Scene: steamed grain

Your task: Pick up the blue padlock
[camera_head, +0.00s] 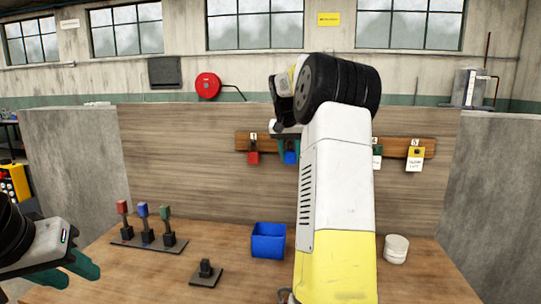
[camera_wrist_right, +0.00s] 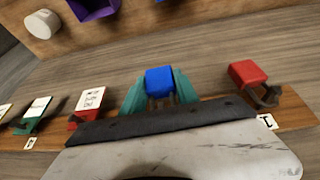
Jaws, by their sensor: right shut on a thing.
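A red padlock (camera_head: 253,157) hangs left of the blue one; a yellow padlock (camera_head: 415,153) hangs at the right. On the table stand a base with red, blue and green-topped posts (camera_head: 147,240), a small black stand (camera_head: 206,273), a blue bin (camera_head: 269,241) and a white pot (camera_head: 396,249).

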